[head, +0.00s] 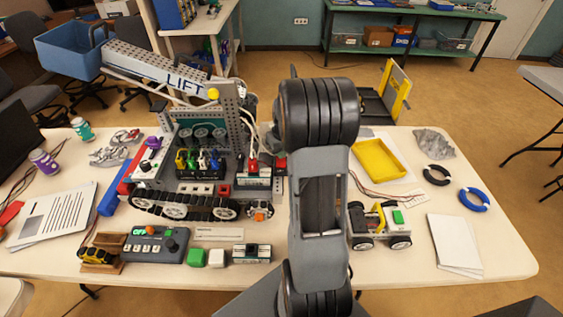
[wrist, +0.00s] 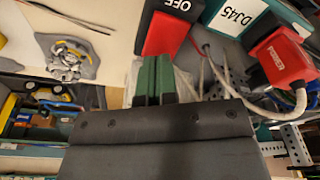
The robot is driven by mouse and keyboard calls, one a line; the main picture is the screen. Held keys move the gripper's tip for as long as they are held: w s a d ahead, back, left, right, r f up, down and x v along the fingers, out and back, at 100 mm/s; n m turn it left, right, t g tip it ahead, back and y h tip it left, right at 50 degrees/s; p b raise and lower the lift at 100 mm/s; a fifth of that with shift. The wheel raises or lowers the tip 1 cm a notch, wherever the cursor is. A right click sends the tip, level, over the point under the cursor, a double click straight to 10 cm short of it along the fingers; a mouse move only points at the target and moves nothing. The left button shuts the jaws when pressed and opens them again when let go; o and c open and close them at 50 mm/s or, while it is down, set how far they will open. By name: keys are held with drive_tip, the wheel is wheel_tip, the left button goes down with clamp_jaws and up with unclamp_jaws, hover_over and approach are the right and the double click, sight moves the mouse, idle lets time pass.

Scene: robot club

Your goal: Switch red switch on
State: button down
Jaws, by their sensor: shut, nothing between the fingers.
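A red switch (wrist: 165,30) marked OFF shows at the top of the wrist view, beside a teal box (wrist: 236,14) labelled DJ45. In the head view a small red part (head: 281,162), probably this switch, shows at the right side of the tracked robot, partly hidden by my arm. My gripper (wrist: 155,64) has green fingers, closed together with nothing between them. The fingertips appear close beside the switch's lower edge in the wrist view; I cannot tell whether they touch. In the head view my arm hides the gripper.
A red plug (wrist: 282,62) with white cables sits beside the DJ45 box. The tracked robot (head: 185,190) with a LIFT arm fills the table's middle. A yellow tray (head: 382,159) and a small wheeled vehicle (head: 380,226) lie right of my arm. A control box (head: 155,246) stands in front.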

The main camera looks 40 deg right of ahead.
drive_tip(key=shift+f+b, duration=0.45)
drive_tip(key=shift+f, duration=0.15)
drive_tip(key=shift+r, duration=0.1)
drive_tip(key=shift+r+p, duration=2.55)
drive_tip(key=shift+r, duration=0.95)
